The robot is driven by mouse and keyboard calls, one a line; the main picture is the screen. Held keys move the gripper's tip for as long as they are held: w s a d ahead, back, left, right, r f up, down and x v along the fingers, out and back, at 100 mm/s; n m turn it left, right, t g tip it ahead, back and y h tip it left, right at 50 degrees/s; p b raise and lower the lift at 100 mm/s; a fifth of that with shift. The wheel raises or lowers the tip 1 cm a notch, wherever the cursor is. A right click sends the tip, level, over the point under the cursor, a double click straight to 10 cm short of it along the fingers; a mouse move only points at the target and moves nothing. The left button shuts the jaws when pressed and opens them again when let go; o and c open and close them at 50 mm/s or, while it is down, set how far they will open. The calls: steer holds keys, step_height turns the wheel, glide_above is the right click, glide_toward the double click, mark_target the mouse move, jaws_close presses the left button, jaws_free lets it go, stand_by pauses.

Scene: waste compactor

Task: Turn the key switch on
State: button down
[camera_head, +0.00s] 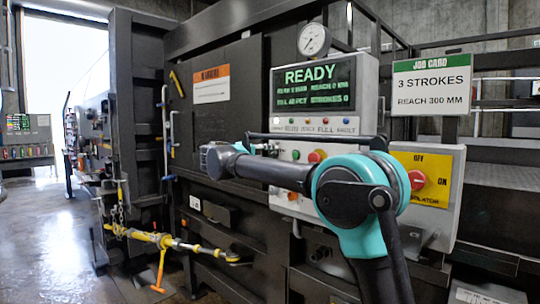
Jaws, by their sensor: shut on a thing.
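The control panel (365,88) stands in the middle right, with a lit screen (314,84) that reads READY. My arm crosses in front of the panel from the lower right, its wrist bent at the left. My gripper (264,148) is small and partly hidden behind the wrist, at the left end of the panel's row of controls. It is shut on what appears to be the key switch, which its fingers and my arm cover. I cannot see which way the key points.
A green button (296,155) and a red button (317,156) sit right of my gripper. The red isolator knob (417,180) is on a yellow plate behind my elbow. A gauge (313,39) and job card (432,85) are above. A yellow bar (150,236) with an orange handle juts out low left.

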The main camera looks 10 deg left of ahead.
stand_by(0.3)
steer(key=c, duration=1.2)
jaws_free()
steer(key=shift+o, duration=0.2)
steer(key=shift+s, duration=0.1)
steer(key=v, duration=1.2)
steer(key=shift+a+f, duration=0.1)
